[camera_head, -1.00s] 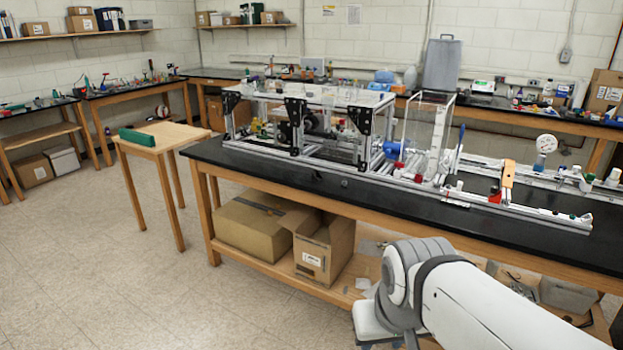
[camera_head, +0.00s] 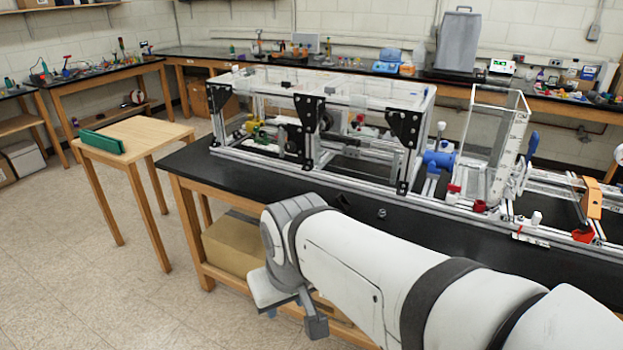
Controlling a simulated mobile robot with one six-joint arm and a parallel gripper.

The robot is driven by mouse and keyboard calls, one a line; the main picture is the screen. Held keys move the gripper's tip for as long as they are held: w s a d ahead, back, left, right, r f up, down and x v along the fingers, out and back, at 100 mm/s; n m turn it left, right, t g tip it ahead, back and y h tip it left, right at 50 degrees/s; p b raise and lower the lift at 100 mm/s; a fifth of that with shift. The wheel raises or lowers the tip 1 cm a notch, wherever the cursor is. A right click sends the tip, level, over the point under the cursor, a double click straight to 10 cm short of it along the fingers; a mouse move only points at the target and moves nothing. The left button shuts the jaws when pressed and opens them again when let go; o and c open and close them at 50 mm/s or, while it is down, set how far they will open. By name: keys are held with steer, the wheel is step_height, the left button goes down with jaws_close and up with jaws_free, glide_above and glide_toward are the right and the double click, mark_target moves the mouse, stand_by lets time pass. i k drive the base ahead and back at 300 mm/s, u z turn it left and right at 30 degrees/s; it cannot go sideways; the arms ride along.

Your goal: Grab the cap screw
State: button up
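I cannot make out a cap screw for certain. A small dark round piece (camera_head: 382,213) lies on the black bench top (camera_head: 430,228) in front of the extrusion frame (camera_head: 330,178); it is too small to identify. My gripper (camera_head: 292,318) hangs at the lower middle, in front of the bench and below its top. It is apart from the frame and from the small piece. Its fingers point down and are partly hidden, so I cannot tell whether they are open or shut. My arm covers the front right of the bench.
A small wooden table (camera_head: 150,133) with a green block (camera_head: 103,141) stands left of the bench. A cardboard box (camera_head: 232,243) sits on the lower shelf. A blue motor-like part (camera_head: 438,162) and a clear panel stand on the bench. Floor at left is free.

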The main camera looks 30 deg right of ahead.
mark_target(383, 212)
steer(key=z, duration=0.5)
steer(key=i, duration=1.2)
steer(key=z, duration=0.75)
steer(key=k, duration=0.8)
steer(key=z, duration=0.15)
steer(key=i, duration=0.85)
steer(key=u, duration=0.1)
